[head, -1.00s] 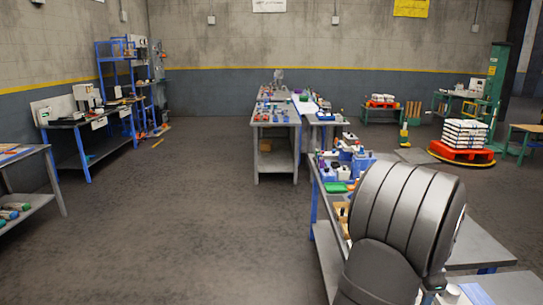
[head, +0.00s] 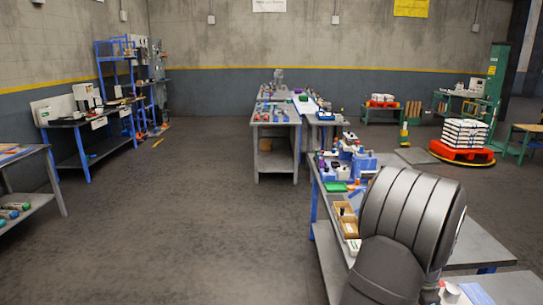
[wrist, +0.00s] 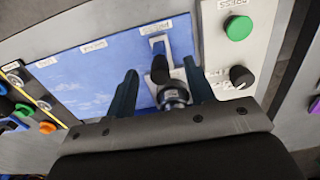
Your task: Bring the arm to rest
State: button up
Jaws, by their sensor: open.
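My gripper (wrist: 160,92) shows in the wrist view with its two dark blue fingers spread apart. It is open. A black lever with a round metal end (wrist: 172,94) stands between the fingers, on a small white plate on a blue labelled panel (wrist: 100,75). I cannot tell whether either finger touches it. In the head view my arm covers the right front bench, and the gripper is hidden there.
A white panel with a green button (wrist: 238,26) and a black knob (wrist: 241,77) lies right of the fingers. Coloured buttons (wrist: 47,127) are at the left. In the head view, a sack stack (head: 465,133) sits on a red pallet (head: 461,152); the left-centre floor is open.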

jog(key=shift+r, duration=0.1)
notch_tip(320, 180, up, 6)
jog(key=shift+f, duration=0.25)
jog(key=f, duration=0.5)
jog(key=s+f, duration=0.1)
jog(key=f, duration=0.1)
jog(key=shift+f, duration=0.4)
jog(key=shift+s, duration=0.15)
jog(key=o, duration=1.1)
jog(key=s+a+r+n+t+h, duration=0.4)
jog(key=s+h, duration=0.1)
jog(key=s, duration=0.2)
jog(key=s+a+r+n+t+h, duration=0.4)
jog(key=s+r+t+h, duration=0.1)
jog(key=s, duration=0.2)
jog(key=shift+g, duration=0.3)
jog(key=shift+x, duration=4.95)
jog(key=shift+a+f, duration=0.1)
